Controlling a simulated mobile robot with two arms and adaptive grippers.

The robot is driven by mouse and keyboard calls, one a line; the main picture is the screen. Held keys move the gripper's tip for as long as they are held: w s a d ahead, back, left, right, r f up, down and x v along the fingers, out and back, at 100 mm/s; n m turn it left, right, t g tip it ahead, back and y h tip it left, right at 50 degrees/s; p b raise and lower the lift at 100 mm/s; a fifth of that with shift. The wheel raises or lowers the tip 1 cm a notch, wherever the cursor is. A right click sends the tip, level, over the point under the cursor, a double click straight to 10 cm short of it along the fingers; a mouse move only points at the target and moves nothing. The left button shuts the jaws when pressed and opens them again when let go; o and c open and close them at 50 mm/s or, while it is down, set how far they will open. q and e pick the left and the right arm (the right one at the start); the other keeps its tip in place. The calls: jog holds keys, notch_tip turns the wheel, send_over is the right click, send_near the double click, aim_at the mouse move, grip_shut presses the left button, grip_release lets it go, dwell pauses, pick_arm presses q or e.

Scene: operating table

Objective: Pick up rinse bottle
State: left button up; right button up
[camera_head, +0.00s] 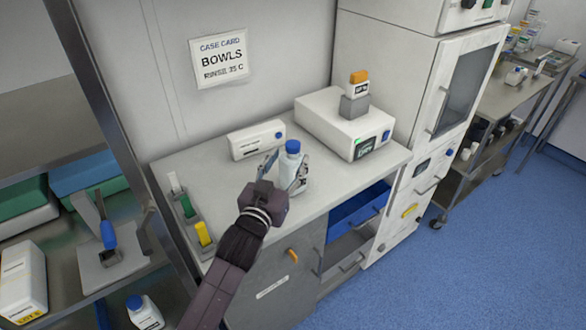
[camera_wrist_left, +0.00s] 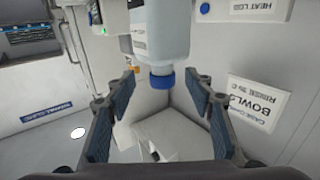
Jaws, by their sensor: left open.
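A white bottle with a blue cap (camera_head: 292,158), likely the rinse bottle, stands upright on the light counter (camera_head: 338,183). My left gripper (camera_head: 285,170) is open at the bottle, with one finger on each side of it in the head view. In the left wrist view, which appears upside down, the bottle (camera_wrist_left: 157,35) shows between and beyond the open fingers (camera_wrist_left: 165,85), its blue cap pointing down in the picture. I cannot tell whether a finger touches it. My right gripper is not in view.
Behind the bottle stands a small white box (camera_head: 256,140); right of it is a white device (camera_head: 335,118) with a display. Another blue-capped bottle (camera_head: 146,314) is lower left. A blue drawer (camera_head: 360,205) shows under the counter.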

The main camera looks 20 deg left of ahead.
aim_at(290, 153)
pick_arm(q)
jog(key=shift+w+p, duration=0.65)
jog(key=shift+w, duration=1.8)
grip_shut()
jog(key=shift+r, duration=0.2)
